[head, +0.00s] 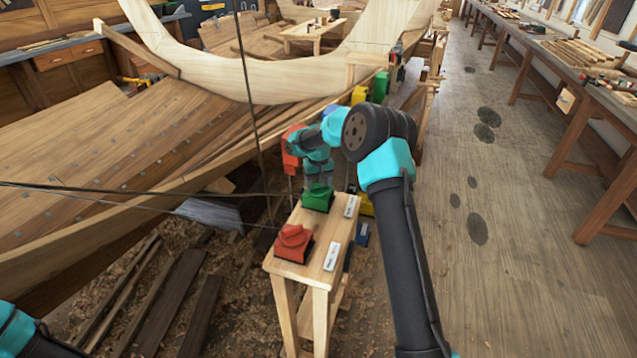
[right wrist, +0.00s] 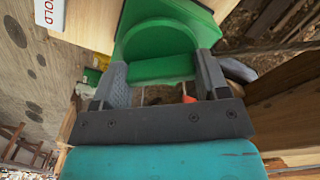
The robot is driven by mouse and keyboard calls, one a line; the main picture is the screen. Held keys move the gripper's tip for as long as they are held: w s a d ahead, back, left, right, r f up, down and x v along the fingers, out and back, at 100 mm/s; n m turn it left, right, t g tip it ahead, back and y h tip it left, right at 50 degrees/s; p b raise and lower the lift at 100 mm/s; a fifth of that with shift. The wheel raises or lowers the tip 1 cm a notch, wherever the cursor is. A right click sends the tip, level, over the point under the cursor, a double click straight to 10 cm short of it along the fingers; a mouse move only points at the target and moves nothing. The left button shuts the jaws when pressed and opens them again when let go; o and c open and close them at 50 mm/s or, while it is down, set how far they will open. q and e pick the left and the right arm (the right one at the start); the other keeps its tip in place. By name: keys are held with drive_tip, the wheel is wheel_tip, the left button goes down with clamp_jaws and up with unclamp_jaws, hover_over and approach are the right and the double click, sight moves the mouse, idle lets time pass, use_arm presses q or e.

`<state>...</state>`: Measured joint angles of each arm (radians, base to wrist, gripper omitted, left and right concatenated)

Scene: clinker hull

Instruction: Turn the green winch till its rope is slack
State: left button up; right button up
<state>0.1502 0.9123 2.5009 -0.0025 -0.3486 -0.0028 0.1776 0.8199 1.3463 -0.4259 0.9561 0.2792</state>
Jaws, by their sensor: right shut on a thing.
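The green winch (head: 317,199) sits on a narrow wooden stand (head: 313,262), behind the red winch (head: 294,242). My right gripper (head: 318,181) comes down onto the green winch from above. In the right wrist view, its two grey fingers (right wrist: 163,82) are shut on the winch's green raised grip (right wrist: 161,68), one finger on each side. Thin dark ropes (head: 130,190) run nearly straight from the left towards the stand; I cannot tell which belongs to the green winch. Only part of my left arm shows at the bottom left; its gripper is out of view.
White label plates (head: 332,257) lie beside the winches; one in the right wrist view (right wrist: 48,12) reads partly "OLD". The planked hull (head: 110,160) fills the left. A dark upright line crosses left of the stand. Open floor (head: 500,270) lies right of my right arm.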

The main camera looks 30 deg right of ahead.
drive_tip(key=shift+n, duration=0.6)
drive_tip(key=o, duration=0.9)
drive_tip(key=shift+o, duration=0.2)
drive_tip(key=shift+r, duration=0.1)
wheel_tip(320, 180, up, 17)
drive_tip(key=shift+r, duration=0.1)
idle(0.4)
